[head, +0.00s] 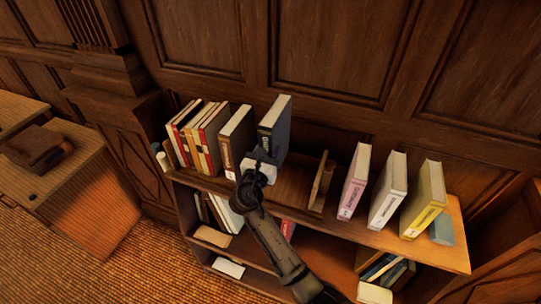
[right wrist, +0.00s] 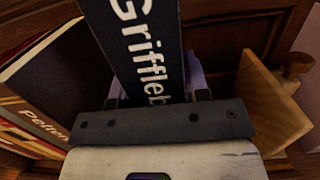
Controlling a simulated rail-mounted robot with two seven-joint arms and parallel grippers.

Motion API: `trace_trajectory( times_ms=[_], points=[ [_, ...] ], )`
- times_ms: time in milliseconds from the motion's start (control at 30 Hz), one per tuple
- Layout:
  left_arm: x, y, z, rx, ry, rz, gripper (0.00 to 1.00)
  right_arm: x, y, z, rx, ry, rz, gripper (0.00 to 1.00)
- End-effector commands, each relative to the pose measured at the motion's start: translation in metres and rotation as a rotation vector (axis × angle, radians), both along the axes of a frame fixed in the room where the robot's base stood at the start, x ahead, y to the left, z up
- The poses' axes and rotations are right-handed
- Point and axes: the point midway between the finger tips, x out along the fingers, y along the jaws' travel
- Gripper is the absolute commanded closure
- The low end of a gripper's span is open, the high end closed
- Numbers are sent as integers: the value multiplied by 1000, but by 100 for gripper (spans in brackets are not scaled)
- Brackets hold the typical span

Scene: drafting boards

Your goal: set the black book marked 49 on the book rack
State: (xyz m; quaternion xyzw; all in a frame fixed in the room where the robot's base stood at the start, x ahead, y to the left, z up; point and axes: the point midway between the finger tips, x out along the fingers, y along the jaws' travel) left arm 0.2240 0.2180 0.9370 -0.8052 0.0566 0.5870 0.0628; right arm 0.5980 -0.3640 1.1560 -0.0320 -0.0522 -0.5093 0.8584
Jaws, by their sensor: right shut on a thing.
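My right gripper (head: 262,160) is shut on a black book (head: 275,127), gripping it by the spine side. The book is upright over the top shelf of the wooden book rack (head: 290,192), right of a dark brown book. In the right wrist view its black spine (right wrist: 148,45) shows white letters reading "Griffleb"; I see no number 49, and the lower spine is hidden by the gripper. I cannot tell whether its bottom edge touches the shelf. My left gripper is not in view.
Left of the held book stand a brown book (head: 236,138) and several thinner books (head: 196,135). To its right are a free gap, a wooden bookend (head: 321,183), then pink (head: 354,182), white (head: 388,190) and yellow (head: 425,200) books. A panelled wall is close behind.

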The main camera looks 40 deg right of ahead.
Motion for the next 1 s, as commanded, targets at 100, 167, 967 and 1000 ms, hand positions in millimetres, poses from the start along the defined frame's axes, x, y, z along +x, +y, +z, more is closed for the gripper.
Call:
trace_trajectory(
  times_ms=[100,167,967,1000],
  points=[
    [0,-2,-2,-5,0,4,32,0,0,-13,-6,-4,0,100],
    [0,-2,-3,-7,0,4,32,0,0,-18,-6,-4,0,100],
    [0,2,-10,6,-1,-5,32,0,0,-63,-6,-6,0,100],
    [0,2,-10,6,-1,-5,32,0,0,-63,-6,-6,0,100]
  ],
)
